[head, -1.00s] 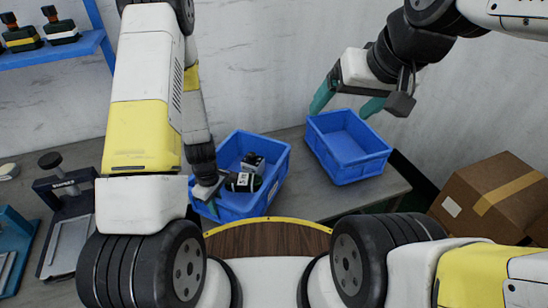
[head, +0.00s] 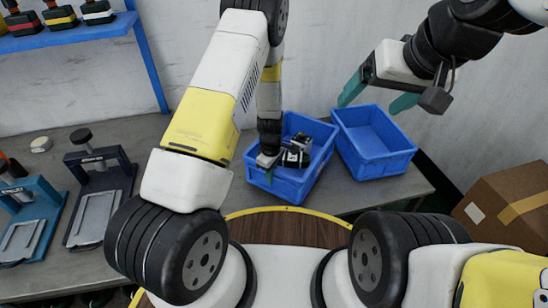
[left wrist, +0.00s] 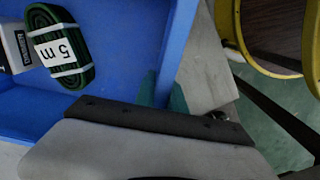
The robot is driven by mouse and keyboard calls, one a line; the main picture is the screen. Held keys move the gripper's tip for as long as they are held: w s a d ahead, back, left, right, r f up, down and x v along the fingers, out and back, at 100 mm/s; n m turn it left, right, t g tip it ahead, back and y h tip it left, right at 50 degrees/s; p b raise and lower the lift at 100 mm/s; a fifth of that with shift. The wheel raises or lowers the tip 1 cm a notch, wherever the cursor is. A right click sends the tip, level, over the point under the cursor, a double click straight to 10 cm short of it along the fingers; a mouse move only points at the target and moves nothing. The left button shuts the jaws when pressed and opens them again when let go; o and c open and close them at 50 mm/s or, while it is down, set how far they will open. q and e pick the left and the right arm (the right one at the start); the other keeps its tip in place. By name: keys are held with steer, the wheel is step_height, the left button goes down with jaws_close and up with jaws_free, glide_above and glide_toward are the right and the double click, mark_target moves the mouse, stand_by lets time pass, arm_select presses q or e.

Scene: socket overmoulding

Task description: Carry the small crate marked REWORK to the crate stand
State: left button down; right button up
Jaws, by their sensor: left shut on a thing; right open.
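Two small blue crates are in the head view; no marking is readable on either. The left crate (head: 272,182) holds a black-and-white item and a dark coil. The left wrist view shows its blue wall (left wrist: 172,35) and a dark green coil labelled "5 m" (left wrist: 60,48). My left gripper (head: 266,163) is shut on the near left wall of this crate, with teal fingers (left wrist: 162,92) on either side of the wall. The right crate (head: 375,170) looks empty. My right gripper (head: 377,97) is open and empty above it. I cannot make out a crate stand.
A grey bench (head: 220,140) runs along the wall. Press-like fixtures (head: 100,190) stand on it at the left. A cardboard box (head: 505,205) is at the right.

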arm_select(q)
steer(key=shift+f, duration=1.1)
steer(key=c, duration=1.4)
jaws_free()
